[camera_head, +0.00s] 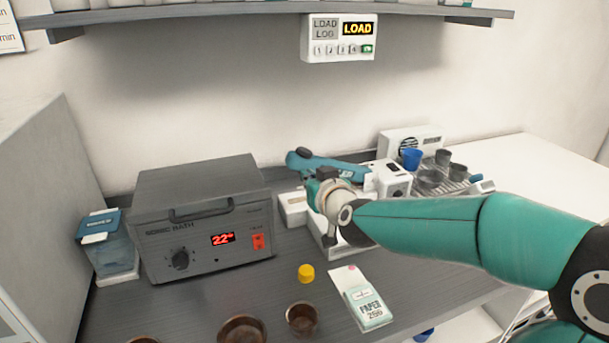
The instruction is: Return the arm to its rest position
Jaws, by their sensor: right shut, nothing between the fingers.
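My right arm (440,222) is teal and reaches in from the right, across the right part of the bench. My right gripper (327,178) is at its far end, over the bench to the right of the sonic bath. It is shut and empty, seen small and partly hidden by its own wrist. It overlaps a blue-teal and white instrument (350,168) behind it; I cannot tell whether they touch. My left arm and gripper are not in view.
The grey sonic bath (205,215) stands left, with a blue-lidded container (108,245) beside it. In front are a yellow cap (306,273), brown bowls (302,318) and a paper pack (365,305). Cups (411,158) stand back right. A shelf (250,10) hangs above.

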